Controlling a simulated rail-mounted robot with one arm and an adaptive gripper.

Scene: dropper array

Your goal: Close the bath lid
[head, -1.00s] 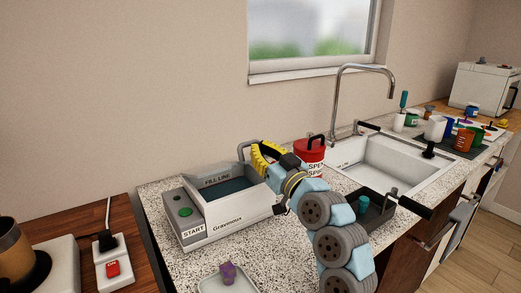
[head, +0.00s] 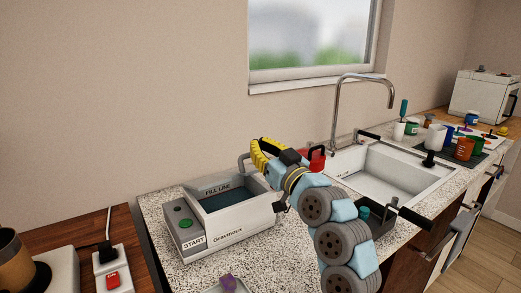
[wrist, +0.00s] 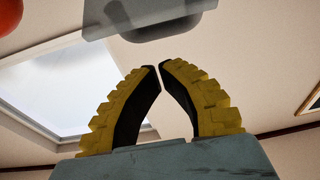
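The white bath (head: 245,224), marked Gravimox, stands open on the counter with dark liquid inside. A grey loop handle (head: 242,163) shows at its back right, beside my gripper; the lid itself is hard to make out in the head view. My gripper (head: 258,145) is above the back right of the bath, pointing upward. In the wrist view, its yellow fingers (wrist: 159,66) are curved together with only a sliver between the tips, and they hold nothing. A grey panel with a rounded fitting (wrist: 150,22), likely the lid, is just beyond the tips; contact cannot be told.
A red container (head: 316,160) is partly hidden behind my arm. The sink (head: 372,178) and tap (head: 338,105) are to the right. A dark box (head: 382,222) sits near the front edge. A purple item (head: 228,284) lies in front of the bath.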

